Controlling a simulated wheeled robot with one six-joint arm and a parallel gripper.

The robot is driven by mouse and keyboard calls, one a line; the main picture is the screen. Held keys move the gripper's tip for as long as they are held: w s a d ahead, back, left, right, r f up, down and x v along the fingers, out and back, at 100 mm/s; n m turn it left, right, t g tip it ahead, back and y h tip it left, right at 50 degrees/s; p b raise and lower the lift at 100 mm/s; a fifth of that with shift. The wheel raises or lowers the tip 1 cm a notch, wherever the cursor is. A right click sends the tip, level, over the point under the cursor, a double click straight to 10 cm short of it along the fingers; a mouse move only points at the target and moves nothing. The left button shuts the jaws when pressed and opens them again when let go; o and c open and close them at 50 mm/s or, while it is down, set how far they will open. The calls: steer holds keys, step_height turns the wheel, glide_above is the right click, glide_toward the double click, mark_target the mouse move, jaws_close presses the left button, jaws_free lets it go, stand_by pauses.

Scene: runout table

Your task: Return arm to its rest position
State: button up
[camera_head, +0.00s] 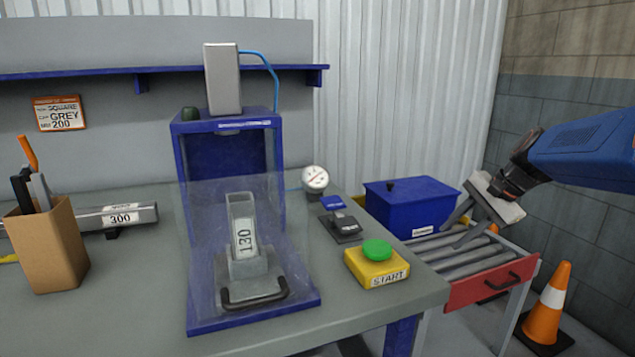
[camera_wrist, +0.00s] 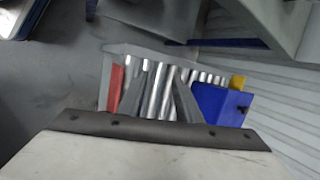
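My gripper (camera_head: 452,233) is at the right in the head view, at the end of my blue arm. It points down and left over the roller conveyor (camera_head: 470,266), near the blue bin. Its two grey fingers stand apart with nothing between them. In the wrist view the fingers of my gripper (camera_wrist: 161,68) also stand apart, with bare rollers showing between them. A square grey tube marked 130 (camera_head: 243,238) stands in the fixture of the blue press (camera_head: 181,155), behind a clear guard, away from my gripper.
The blue bin (camera_head: 410,209) with a dark knob stands beside the rollers. A red gate (camera_head: 492,284) closes the conveyor's near end. The yellow START box (camera_head: 377,271) sits at the table edge. An orange cone (camera_head: 547,308) stands on the floor at right, near a block wall.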

steer(key=s+a+f+n+h, duration=0.1)
steer(key=s+f+n, duration=0.2)
steer(key=s, duration=0.6)
steer(key=s+a+f+n+h, duration=0.2)
steer(key=s+f+n, duration=0.2)
steer(key=s, duration=0.5)
steer(key=s+a+f+n+h, duration=0.1)
steer(key=s+f+n, duration=0.2)
steer(key=s, duration=0.7)
steer(key=shift+a+f+n+t+h, duration=0.3)
steer(key=shift+f+n+t, duration=0.1)
steer(key=shift+n, duration=0.8)
steer(key=shift+c, duration=0.3)
